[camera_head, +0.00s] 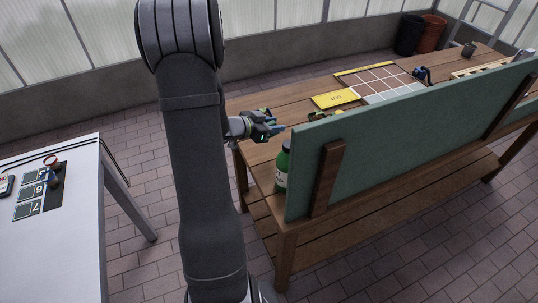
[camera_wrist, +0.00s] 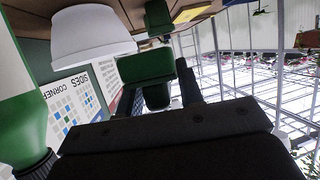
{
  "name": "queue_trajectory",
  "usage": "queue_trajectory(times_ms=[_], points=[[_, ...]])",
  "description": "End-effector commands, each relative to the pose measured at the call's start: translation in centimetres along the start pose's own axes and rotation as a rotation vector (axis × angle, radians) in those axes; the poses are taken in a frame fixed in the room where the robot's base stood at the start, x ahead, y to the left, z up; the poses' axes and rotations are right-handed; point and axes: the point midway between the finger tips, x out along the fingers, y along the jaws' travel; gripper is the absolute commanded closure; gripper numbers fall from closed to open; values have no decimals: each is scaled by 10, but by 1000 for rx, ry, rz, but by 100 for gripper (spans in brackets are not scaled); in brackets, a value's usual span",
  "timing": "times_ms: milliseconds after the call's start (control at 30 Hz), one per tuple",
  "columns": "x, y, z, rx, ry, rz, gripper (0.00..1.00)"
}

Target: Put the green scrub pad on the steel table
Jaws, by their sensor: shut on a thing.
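My gripper (camera_head: 268,126) is over the near left end of the wooden bench, partly behind my arm. In the wrist view my gripper (camera_wrist: 160,95) is shut on a green block-like piece, which I take to be the green scrub pad (camera_wrist: 147,65). Only small green bits show at the fingers in the head view, so the pad's full shape is hidden there. The steel table (camera_head: 65,245) is at the left, with a pale, smooth top, across a floor gap from the bench.
Dark number cards (camera_head: 30,208) and a small round item lie on the steel table; its front part is clear. A green bottle (camera_head: 282,168) stands on the bench beside the green upright panel (camera_head: 400,135). A yellow sign (camera_head: 335,98) and tile grid (camera_head: 378,82) lie farther back.

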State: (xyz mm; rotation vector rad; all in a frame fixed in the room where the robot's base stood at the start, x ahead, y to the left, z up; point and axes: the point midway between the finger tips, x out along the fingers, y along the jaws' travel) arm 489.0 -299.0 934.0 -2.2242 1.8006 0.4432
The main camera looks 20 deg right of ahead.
Motion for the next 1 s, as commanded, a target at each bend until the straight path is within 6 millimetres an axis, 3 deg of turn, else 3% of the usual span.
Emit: queue_trajectory(times_ms=[167,500,767,1000], points=[[1,0,2,-1,0,-1,92],[19,0,47,-4,-1,0,92],[25,0,62,-3,-1,-1,92],[36,0,88,-3,-1,-1,92]])
